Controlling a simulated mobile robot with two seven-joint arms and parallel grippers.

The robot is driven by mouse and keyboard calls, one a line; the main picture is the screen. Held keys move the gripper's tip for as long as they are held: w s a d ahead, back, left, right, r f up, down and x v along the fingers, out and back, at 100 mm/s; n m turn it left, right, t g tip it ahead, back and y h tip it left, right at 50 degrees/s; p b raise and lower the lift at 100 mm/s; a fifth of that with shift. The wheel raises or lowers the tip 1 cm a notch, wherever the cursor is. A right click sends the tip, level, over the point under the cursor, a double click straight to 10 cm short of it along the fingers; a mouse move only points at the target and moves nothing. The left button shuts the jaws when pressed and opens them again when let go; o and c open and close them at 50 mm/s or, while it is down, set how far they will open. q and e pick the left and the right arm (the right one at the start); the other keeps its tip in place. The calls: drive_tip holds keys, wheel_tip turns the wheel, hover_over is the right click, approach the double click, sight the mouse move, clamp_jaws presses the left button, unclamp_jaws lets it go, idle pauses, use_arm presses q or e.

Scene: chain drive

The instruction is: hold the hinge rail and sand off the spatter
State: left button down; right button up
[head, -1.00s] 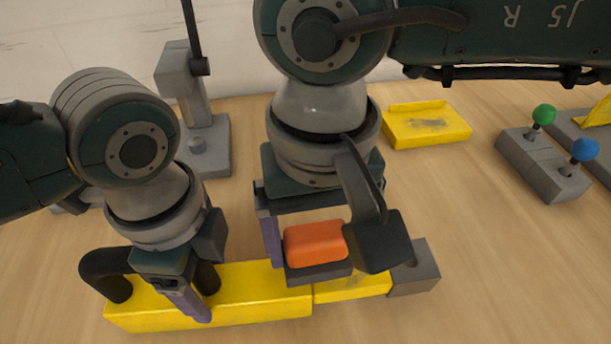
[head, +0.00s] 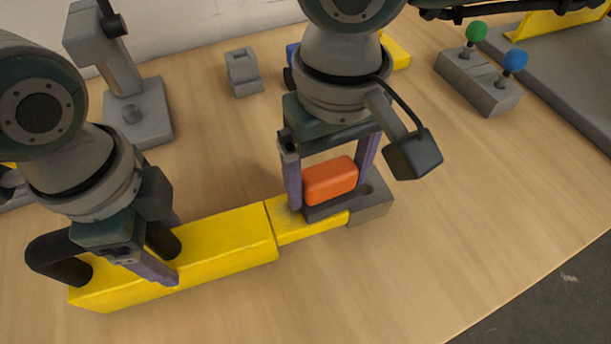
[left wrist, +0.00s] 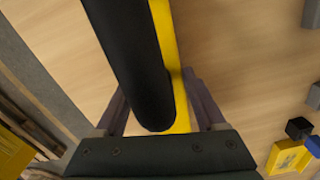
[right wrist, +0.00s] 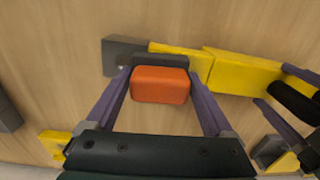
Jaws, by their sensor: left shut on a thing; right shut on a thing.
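The yellow hinge rail (head: 225,247) lies on the table with a black loop handle (head: 55,252) at its left part. My left gripper (head: 165,250) is shut on this handle; in the left wrist view the handle (left wrist: 140,70) runs between its fingers. A narrower yellow section (head: 290,228) joins the rail's right end. My right gripper (head: 330,188) is shut on a sanding block with an orange top (head: 330,180) and dark base. The block is at the narrow section, seemingly on it; contact is hard to tell. I see no clear spatter; the block may hide it.
A grey block (head: 373,206) sits at the rail's right end. A grey post stand (head: 130,110), a small grey fixture (head: 243,75) and a grey box with green and blue knobs (head: 478,85) stand further back. The table in front right is clear.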

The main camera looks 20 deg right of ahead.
drive_tip(key=shift+d, duration=0.5)
use_arm(q)
drive_tip(key=shift+d, duration=0.1)
use_arm(e)
drive_tip(key=shift+w+a, duration=0.2)
drive_tip(key=shift+a, duration=3.75)
wheel_tip(320, 180, up, 8)
drive_tip(key=shift+r, duration=0.1)
use_arm(q)
unclamp_jaws()
drive_tip(key=shift+r, duration=0.15)
